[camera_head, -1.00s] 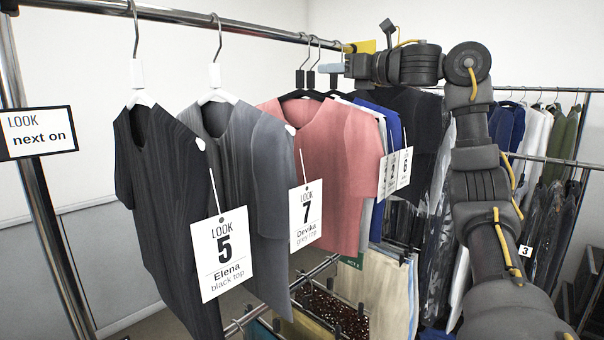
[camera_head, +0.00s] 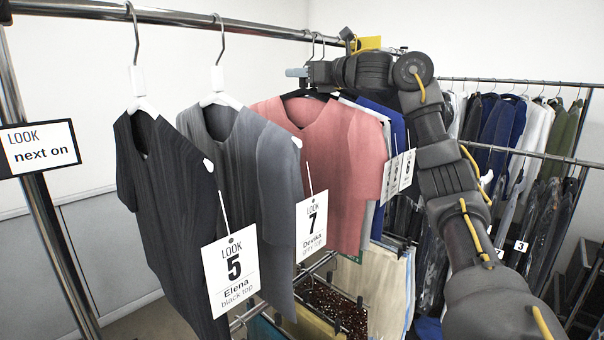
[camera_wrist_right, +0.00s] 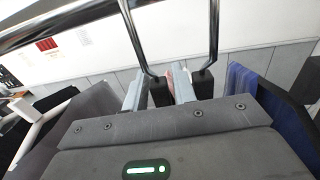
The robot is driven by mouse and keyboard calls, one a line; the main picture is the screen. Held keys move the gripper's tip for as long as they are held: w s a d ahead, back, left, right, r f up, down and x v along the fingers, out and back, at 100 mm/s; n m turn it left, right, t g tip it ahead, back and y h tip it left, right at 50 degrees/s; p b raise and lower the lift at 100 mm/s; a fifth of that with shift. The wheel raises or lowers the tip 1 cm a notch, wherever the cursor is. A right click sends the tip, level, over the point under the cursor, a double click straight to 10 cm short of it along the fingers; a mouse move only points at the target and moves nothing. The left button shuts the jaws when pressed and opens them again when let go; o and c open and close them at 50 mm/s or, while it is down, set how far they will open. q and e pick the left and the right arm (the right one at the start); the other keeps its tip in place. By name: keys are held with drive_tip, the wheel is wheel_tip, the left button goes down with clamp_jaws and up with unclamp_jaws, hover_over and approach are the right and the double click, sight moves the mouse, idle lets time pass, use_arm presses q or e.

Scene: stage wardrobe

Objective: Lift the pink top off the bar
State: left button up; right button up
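The pink top (camera_head: 335,160) hangs on a black hanger (camera_head: 300,95) from the bar (camera_head: 250,31), between the grey top and a row of white and blue garments. My right gripper (camera_head: 298,73) is at its hanger's neck, just below the bar. In the right wrist view the two pale fingers (camera_wrist_right: 158,92) stand on either side of one black hanger neck (camera_wrist_right: 160,93). A thin gap seems to show beside the left finger; a firm grip is not visible. A second black hanger neck (camera_wrist_right: 202,84) is just outside the right finger. My left gripper is not in view.
A grey top (camera_head: 240,150) with a look 7 tag (camera_head: 311,225) and a black top (camera_head: 165,200) with a look 5 tag (camera_head: 231,270) hang to the left. White and blue garments (camera_head: 390,120) crowd the right. A lower rail holds more clothes.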

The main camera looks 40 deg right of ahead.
drive_tip(key=shift+s, duration=0.25)
drive_tip(key=shift+s+d+r, duration=0.1)
drive_tip(key=shift+s, duration=0.05)
drive_tip(key=shift+c, duration=1.2)
clamp_jaws()
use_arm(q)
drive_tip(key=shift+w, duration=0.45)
use_arm(e)
drive_tip(key=shift+w, duration=0.2)
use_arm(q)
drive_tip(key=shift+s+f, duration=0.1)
use_arm(e)
drive_tip(key=shift+s, duration=0.15)
